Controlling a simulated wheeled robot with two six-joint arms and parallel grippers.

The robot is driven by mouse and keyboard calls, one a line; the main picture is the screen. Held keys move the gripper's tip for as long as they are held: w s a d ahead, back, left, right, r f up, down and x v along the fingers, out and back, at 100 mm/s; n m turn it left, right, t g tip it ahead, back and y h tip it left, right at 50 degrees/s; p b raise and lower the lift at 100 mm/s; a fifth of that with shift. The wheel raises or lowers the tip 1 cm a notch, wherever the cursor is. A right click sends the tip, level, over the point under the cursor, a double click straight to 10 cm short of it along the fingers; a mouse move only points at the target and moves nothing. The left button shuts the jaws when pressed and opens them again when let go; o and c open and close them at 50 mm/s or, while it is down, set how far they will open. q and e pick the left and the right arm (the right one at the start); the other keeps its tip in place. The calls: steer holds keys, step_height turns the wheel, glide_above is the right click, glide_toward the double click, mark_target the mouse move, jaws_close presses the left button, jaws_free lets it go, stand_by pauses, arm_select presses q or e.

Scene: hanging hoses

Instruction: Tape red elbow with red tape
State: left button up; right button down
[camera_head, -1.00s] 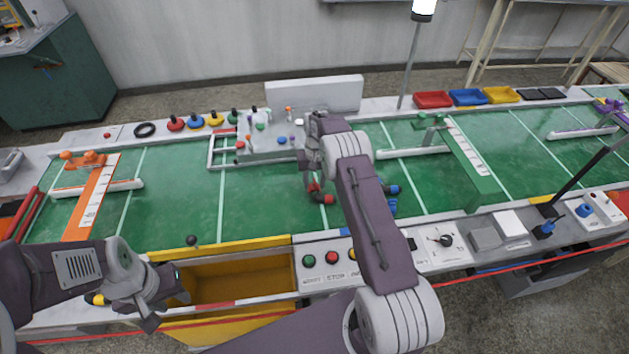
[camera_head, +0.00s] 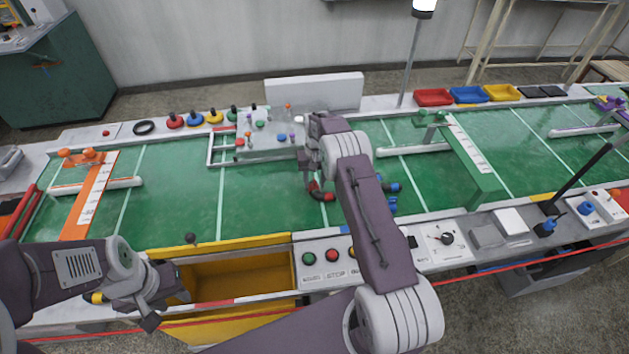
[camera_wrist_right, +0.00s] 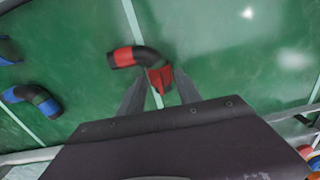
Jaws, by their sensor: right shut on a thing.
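The red elbow (camera_head: 322,193) is a black bent piece with red bands, on the green mat near the middle in the head view. In the right wrist view the red elbow (camera_wrist_right: 140,60) has one red end between my fingertips; its bend points up and left. My right gripper (camera_wrist_right: 158,88) is shut on that end. In the head view my right arm partly covers the elbow. My left gripper (camera_head: 165,300) hangs by the yellow bin, apart from the elbow; its finger gap is unclear. A red round item with a black top (camera_head: 175,121), possibly the red tape, stands at the back edge.
Blue elbows (camera_head: 390,187) lie right of my right gripper. A white-grey fixture (camera_head: 280,142) with coloured pegs stands behind it. An orange frame (camera_head: 98,190) is at left, a green one (camera_head: 470,165) at right. The yellow bin (camera_head: 235,280) is in front. The left-middle mat is clear.

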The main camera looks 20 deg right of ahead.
steer(key=c, duration=0.7)
jaws_free()
steer(key=shift+c, duration=0.2)
step_height(320, 180, up, 9)
steer(key=shift+d+r, duration=0.1)
steer(key=shift+d, duration=0.05)
steer(key=shift+s, duration=0.1)
